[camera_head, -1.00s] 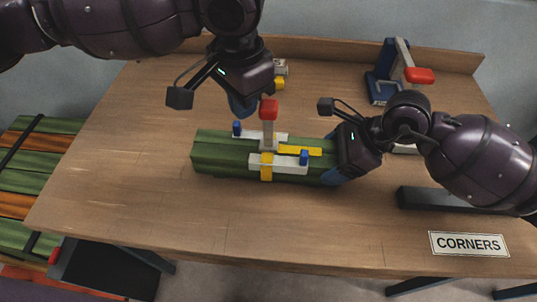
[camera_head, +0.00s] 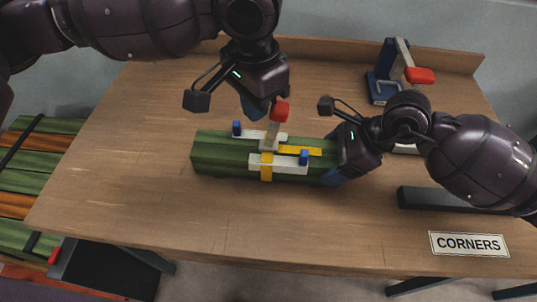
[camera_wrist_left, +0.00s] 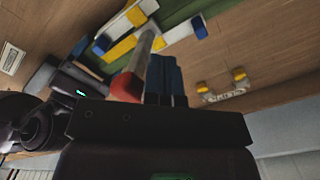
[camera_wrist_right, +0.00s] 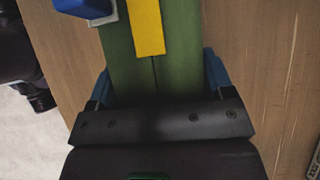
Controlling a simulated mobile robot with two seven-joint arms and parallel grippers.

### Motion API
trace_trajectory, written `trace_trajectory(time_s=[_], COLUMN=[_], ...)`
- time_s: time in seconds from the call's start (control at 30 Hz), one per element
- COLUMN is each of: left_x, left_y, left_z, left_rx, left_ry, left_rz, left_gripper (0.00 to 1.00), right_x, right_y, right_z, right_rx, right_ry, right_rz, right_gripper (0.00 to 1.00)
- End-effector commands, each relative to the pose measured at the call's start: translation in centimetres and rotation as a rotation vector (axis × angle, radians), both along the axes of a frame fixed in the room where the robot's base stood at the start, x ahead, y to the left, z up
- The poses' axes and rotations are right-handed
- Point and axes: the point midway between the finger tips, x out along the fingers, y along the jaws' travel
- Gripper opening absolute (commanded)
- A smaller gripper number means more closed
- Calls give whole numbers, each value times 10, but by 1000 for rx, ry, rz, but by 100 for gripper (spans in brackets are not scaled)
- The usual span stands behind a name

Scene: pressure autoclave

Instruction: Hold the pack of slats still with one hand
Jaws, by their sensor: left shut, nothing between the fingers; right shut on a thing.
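The pack of green slats (camera_head: 215,158) lies on the bench, with a tensioner (camera_head: 270,146) of white bars, blue knobs and a red-tipped lever on top and a yellow strap (camera_head: 266,172) around it. My right gripper (camera_head: 338,168) is shut on the pack's right end; in the right wrist view its blue fingers flank the green slats (camera_wrist_right: 150,75). My left gripper (camera_head: 256,108) is shut and empty, above and behind the pack. It is beside the lever's red knob (camera_head: 279,111), which also shows close to the blue fingers in the left wrist view (camera_wrist_left: 127,88). I cannot tell whether they touch.
A blue stand with a red-tipped lever (camera_head: 420,75) is at the back right. A dark bar (camera_head: 440,199) and a CORNERS label (camera_head: 468,244) are at the right. Strapped green and orange slats (camera_head: 30,180) lie left of the bench. The bench's front left is clear.

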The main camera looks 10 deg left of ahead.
Motion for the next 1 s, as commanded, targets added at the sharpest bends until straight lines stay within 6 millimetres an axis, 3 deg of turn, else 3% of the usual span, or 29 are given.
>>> trace_trajectory(time_s=[0.6, 1.0], left_x=[0, 0], left_y=[-25, -8], left_z=[-4, -1], left_rx=[-1, -2], left_ry=[0, -1], left_rz=[-1, 1], left_gripper=[0, 0], right_x=[0, 0], right_y=[0, 0], right_z=[0, 0], right_rx=[0, 0], right_ry=[1, 1], right_rz=[1, 1], right_gripper=[46, 46])
